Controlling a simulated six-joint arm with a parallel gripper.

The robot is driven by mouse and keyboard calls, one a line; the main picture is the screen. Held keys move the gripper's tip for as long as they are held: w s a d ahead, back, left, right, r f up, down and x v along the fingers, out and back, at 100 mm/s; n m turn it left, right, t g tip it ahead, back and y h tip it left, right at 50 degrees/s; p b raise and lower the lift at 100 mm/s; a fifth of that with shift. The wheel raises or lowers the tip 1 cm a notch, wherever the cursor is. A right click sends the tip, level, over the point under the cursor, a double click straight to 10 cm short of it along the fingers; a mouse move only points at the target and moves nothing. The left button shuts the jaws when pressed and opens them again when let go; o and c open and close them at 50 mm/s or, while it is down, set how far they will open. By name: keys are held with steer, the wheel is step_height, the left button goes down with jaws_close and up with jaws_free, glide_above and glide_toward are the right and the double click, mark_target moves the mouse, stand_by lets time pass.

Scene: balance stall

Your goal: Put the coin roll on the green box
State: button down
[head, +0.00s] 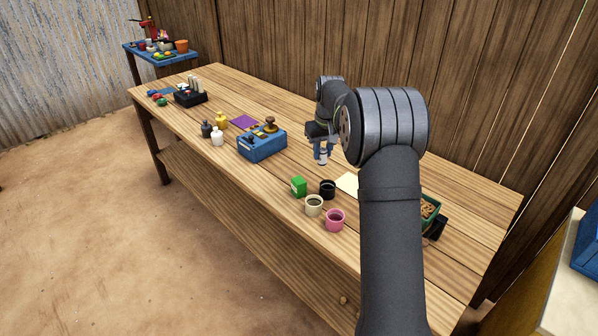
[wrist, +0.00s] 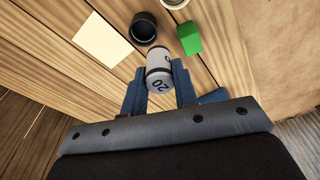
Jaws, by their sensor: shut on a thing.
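The coin roll (wrist: 158,75) is a light grey cylinder with dark markings, held between the blue fingers of my gripper (wrist: 159,88). In the head view, the coin roll (head: 322,157) hangs below my gripper (head: 322,148), which is shut on it over the table. The green box (head: 299,187) stands on the table toward the front edge, nearer the camera than the roll. In the wrist view, the green box (wrist: 189,38) is just beyond the coin roll to the upper right. Its top looks bare.
A black cup (head: 327,188), a cream cup (head: 313,206) and a pink cup (head: 335,220) stand close to the green box. A pale yellow sheet (head: 347,184) lies to their right. A blue box (head: 262,145) stands to the left. Bare table (head: 245,184) lies left of the green box.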

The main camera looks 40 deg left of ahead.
steer(key=s+a+f, duration=0.1)
steer(key=a, duration=0.1)
steer(key=s+a+f, duration=0.1)
steer(key=a+f, duration=0.1)
steer(key=s+a+f, duration=0.1)
steer(key=a+f, duration=0.1)
steer(key=a, duration=0.1)
steer(key=shift+a, duration=0.1)
steer(key=shift+f, duration=1.85)
steer(key=shift+f, duration=0.15)
steer(key=c, duration=1.1)
jaws_free()
steer(key=shift+c, duration=0.2)
step_height(320, 180, up, 12)
steer(key=d, duration=0.1)
steer(key=shift+s+d, duration=0.2)
steer(key=shift+s, duration=0.15)
